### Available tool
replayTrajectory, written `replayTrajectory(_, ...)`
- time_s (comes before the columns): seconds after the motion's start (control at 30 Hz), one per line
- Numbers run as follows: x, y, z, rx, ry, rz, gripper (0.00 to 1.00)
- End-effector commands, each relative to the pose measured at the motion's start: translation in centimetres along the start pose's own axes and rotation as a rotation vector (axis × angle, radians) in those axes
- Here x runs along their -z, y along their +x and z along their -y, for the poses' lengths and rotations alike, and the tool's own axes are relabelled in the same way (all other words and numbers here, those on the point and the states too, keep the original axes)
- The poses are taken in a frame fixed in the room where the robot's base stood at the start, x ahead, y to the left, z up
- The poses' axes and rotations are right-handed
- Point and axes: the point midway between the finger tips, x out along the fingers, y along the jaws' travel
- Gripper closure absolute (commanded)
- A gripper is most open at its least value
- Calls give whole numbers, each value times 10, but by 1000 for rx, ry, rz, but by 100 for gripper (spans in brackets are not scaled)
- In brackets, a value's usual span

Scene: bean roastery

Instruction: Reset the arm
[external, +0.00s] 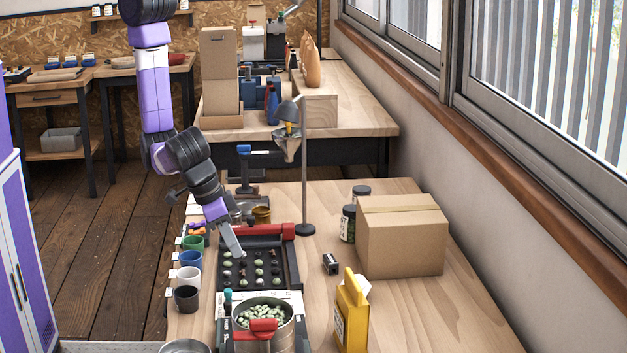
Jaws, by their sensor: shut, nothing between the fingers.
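My arm reaches down from the upper left of the external view. My gripper (237,249) points downward over the left side of a black tray (289,266) with rows of small wells. The fingers are together with nothing visible between them. Several wells hold green or dark beans. Whether the fingertips touch the tray cannot be told from this view.
A pot of green beans (277,314) stands in front of the tray. Several cups, including a white cup (189,278), line the left table edge. A cardboard box (401,236), yellow carton (351,314) and lamp stand (305,190) stand to the right.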

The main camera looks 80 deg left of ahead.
Motion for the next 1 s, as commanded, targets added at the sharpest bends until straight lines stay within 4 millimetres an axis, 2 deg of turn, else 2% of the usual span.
replayTrajectory(0.2, 0, 0, 0, -1, 13, 0, 100)
replayTrajectory(0.27, 2, 0, -6, -25, 48, -8, 100)
replayTrajectory(0.37, 9, -4, -34, -141, 143, -43, 100)
replayTrajectory(0.43, 19, -16, -63, -269, 220, -90, 100)
replayTrajectory(0.5, 24, -27, -84, -399, 295, -141, 100)
replayTrajectory(0.6, 34, -34, -92, -547, 361, -223, 100)
replayTrajectory(0.67, 43, -37, -88, -620, 384, -282, 100)
replayTrajectory(0.77, 60, -42, -70, -710, 397, -398, 100)
replayTrajectory(0.87, 81, -48, -38, -756, 388, -531, 100)
replayTrajectory(1.0, 105, -59, 19, -751, 358, -715, 100)
